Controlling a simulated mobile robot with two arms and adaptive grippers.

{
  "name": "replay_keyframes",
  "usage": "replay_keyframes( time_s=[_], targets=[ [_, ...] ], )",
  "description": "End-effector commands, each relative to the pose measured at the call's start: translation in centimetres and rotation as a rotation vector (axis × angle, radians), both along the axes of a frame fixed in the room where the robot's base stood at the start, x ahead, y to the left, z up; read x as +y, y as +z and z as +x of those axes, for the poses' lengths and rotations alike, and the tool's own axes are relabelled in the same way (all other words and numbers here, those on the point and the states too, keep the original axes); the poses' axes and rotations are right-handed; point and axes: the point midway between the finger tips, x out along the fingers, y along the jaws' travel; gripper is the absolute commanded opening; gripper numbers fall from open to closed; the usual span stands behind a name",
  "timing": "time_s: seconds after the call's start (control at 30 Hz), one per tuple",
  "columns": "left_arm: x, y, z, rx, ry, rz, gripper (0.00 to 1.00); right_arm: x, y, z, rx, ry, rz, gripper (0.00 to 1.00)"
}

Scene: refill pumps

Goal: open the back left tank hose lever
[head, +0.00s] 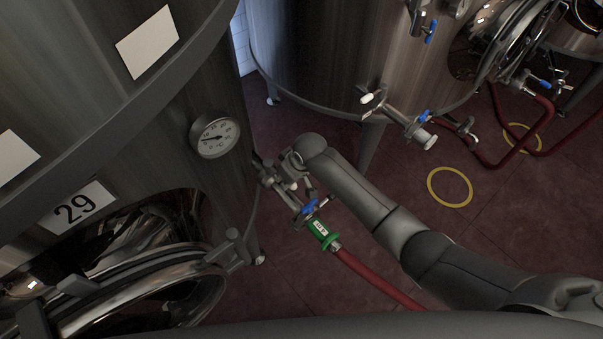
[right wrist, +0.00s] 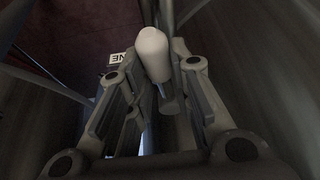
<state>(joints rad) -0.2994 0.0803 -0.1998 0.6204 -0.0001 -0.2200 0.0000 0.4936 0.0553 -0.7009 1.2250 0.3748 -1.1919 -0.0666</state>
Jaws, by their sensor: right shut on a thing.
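The near left tank (head: 150,150), numbered 29, has a pipe outlet low on its right side. A blue valve lever (head: 310,207) sits on this outlet. A green hose coupling (head: 322,232) with a red hose (head: 375,278) hangs from its end. My right gripper (head: 293,172) is at the outlet, above the blue lever and apart from it. In the right wrist view, its fingers (right wrist: 155,95) are shut on a white-tipped handle (right wrist: 152,48). The fingers are partly hidden by my arm in the head view. My left gripper is not in view.
A second tank (head: 320,60) stands behind, with its own outlet, white-tipped handle (head: 367,98) and blue lever (head: 424,116). Red hoses (head: 490,160) lie on the floor at right. A yellow floor ring (head: 450,203) has clear floor around it. A round gauge (head: 215,138) juts from the near tank.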

Motion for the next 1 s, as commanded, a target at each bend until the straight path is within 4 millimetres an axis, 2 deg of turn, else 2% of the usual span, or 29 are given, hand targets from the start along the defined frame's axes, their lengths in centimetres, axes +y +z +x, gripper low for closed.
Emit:
replay_keyframes(
  time_s=[0.13,0.53,0.57,0.7,1.0],
  targets=[
    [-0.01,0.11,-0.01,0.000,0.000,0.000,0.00,0.79,0.01,-0.12,0.002,-0.011,0.003,0.00],
    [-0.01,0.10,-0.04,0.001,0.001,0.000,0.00,0.90,-0.06,-0.14,0.002,-0.014,0.003,0.00],
    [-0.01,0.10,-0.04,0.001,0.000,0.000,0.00,0.89,-0.06,-0.14,0.002,-0.013,0.002,0.23],
    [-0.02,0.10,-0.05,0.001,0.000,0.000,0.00,0.88,-0.05,-0.13,0.001,-0.013,0.002,0.41],
    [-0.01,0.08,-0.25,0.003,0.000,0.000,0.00,0.83,-0.02,-0.08,0.001,-0.013,0.001,0.43]
  ],
)
